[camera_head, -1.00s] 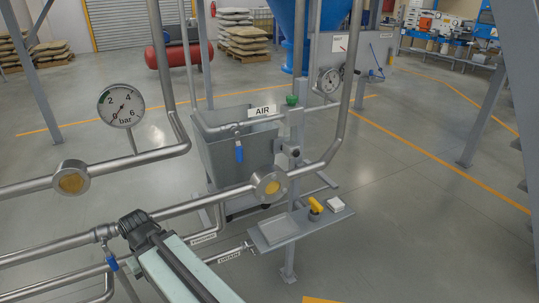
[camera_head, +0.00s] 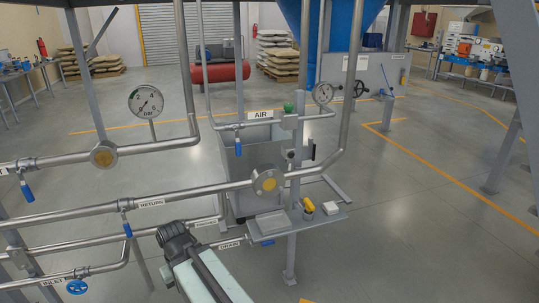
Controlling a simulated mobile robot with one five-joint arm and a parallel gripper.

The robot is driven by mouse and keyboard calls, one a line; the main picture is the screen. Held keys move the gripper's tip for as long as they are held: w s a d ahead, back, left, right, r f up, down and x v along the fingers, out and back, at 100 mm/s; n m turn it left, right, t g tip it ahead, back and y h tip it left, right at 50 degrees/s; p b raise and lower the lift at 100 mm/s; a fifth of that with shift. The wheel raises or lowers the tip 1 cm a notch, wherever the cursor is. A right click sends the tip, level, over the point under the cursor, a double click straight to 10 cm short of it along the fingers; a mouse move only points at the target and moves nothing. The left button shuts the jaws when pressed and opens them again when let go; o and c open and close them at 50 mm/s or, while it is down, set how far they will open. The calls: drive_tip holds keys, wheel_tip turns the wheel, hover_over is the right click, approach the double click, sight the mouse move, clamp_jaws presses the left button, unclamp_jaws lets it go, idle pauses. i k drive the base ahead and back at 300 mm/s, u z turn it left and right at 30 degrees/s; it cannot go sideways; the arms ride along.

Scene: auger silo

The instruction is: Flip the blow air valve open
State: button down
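The AIR label (camera_head: 261,115) sits on a thin horizontal steel pipe (camera_head: 266,123) in the middle of the head view. A valve with a blue handle (camera_head: 238,147) is on that pipe, left of the label. Its handle hangs straight down, across the pipe. I take this as the blow air valve. My arm shows at the bottom centre as a dark joint and a pale link, below and left of the valve and apart from it. I cannot see my gripper's fingers.
Other blue-handled valves hang at the left, near the RETURN label (camera_head: 150,203) and INLET label (camera_head: 54,279). A thick pipe with a round sight glass (camera_head: 269,181) crosses in front. A small grey shelf (camera_head: 268,228) holds a yellow-topped item (camera_head: 309,205).

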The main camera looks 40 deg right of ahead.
sight(237, 144)
drive_tip(key=u, duration=0.15)
drive_tip(key=i, duration=0.95)
drive_tip(key=z, duration=0.05)
